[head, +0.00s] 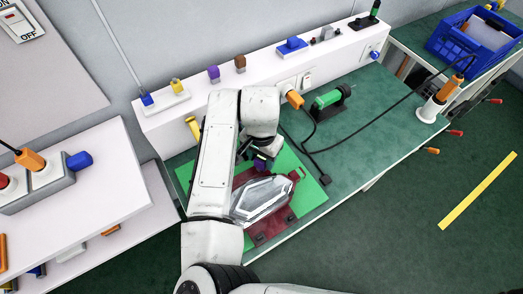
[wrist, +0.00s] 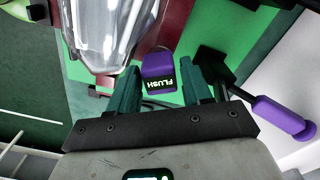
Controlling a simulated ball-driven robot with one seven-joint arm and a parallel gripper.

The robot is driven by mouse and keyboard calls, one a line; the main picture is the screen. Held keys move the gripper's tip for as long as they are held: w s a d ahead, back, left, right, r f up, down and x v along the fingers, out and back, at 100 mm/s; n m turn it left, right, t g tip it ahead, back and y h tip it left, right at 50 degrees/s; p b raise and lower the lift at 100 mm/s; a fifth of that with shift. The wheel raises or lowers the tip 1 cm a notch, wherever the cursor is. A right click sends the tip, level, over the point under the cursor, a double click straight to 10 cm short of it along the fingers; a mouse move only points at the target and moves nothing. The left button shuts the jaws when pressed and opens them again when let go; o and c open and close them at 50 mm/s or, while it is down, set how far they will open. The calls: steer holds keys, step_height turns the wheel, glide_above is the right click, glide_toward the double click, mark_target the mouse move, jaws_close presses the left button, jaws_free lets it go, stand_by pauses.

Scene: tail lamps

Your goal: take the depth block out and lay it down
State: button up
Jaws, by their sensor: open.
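My gripper (wrist: 161,78) is open, with one dark green finger on each side of the block. I cannot tell whether the fingers touch it. In the head view the block (head: 260,165) shows partly below my gripper. The clear lamp (head: 262,198) and red housing (head: 270,233) lie on a bright green mat (head: 312,197).
A tool with a black head and purple handle (wrist: 280,115) lies right of my gripper in the wrist view. A green tool (head: 328,99) and a black cable (head: 355,137) lie on the bench to the right. A white ledge (head: 265,68) runs behind. The bench's right part has bare room.

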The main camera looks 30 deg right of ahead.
steer(key=shift+c, duration=0.3)
jaws_close()
steer(key=shift+r, duration=0.15)
stand_by(0.4)
steer(key=shift+r+p, duration=1.4)
steer(key=shift+p, duration=0.1)
steer(key=shift+r+p, duration=0.7)
steer(key=shift+r, duration=0.1)
